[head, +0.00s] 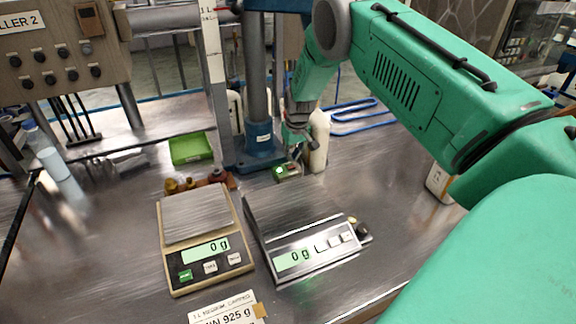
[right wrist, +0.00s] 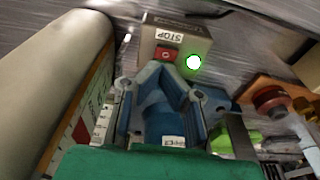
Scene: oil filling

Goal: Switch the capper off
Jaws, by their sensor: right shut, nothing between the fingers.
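The capper's switch box is a small beige box (right wrist: 203,42) with a STOP label, a red switch (right wrist: 167,54) and a lit green lamp (right wrist: 194,62). My right gripper (head: 297,146) reaches down beside the column. In the right wrist view its fingers (right wrist: 163,72) are shut and empty, with the tips just short of or at the red switch; contact cannot be told. My left gripper is not in view.
A cream bottle (head: 319,143) stands close to the right gripper. Two scales, a left one (head: 173,262) and a right one (head: 305,244), sit in front, both reading 0 g. A green tray (head: 190,149) and brown caps (head: 217,175) lie left.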

